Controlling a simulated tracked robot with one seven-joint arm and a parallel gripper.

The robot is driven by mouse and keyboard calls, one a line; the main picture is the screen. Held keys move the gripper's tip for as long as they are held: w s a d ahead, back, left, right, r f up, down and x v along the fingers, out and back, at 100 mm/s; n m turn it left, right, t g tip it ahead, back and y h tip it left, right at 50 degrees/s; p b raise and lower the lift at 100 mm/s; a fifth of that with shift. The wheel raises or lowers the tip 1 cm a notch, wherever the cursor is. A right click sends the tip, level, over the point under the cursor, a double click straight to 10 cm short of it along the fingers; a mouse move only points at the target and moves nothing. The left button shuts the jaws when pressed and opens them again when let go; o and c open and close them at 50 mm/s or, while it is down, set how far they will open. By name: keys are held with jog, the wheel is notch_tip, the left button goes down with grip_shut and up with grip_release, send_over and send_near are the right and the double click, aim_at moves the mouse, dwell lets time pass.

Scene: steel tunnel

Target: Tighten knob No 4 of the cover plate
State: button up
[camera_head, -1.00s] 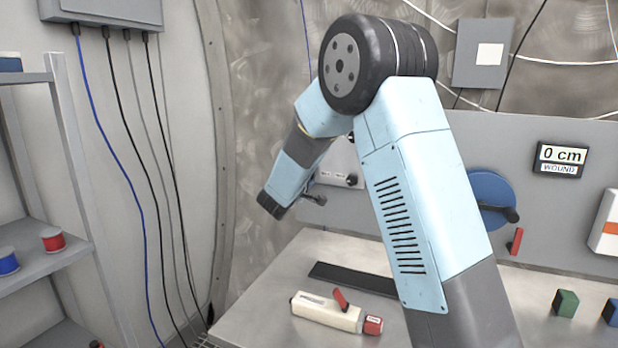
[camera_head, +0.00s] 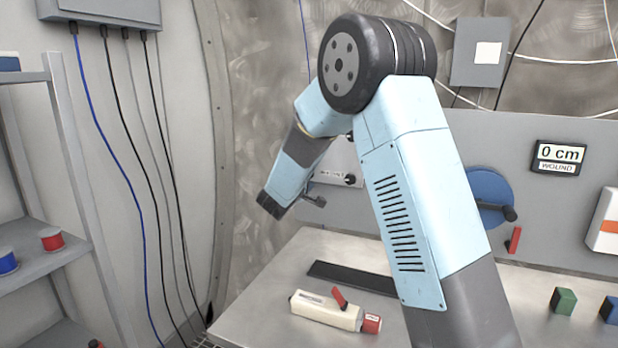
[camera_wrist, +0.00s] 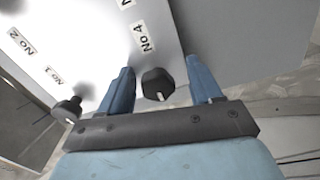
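The cover plate (camera_wrist: 105,45) is a white panel with printed labels in the wrist view. In the head view the plate (camera_head: 344,160) is on the back wall, partly hidden by my arm. Knob No 4 (camera_wrist: 157,84) is black and faceted, just below the "NO 4" label (camera_wrist: 142,37). My gripper (camera_wrist: 160,65) is open, its two blue fingers on either side of this knob, with visible gaps. No grip on it shows. A second black knob (camera_wrist: 68,108) is at left, outside the fingers. In the head view my fingers cannot be made out.
Below the plate is a workbench (camera_head: 250,290) with a black strip (camera_head: 350,277), a cream tool with red parts (camera_head: 325,310), and green (camera_head: 563,301) and blue blocks (camera_head: 609,310). A blue wheel (camera_head: 490,195) is on the wall at right. A shelf (camera_head: 40,262) stands at left.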

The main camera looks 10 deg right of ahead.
jog(key=v, duration=1.3)
jog(key=shift+s+a, duration=0.25)
jog(key=shift+s, duration=0.05)
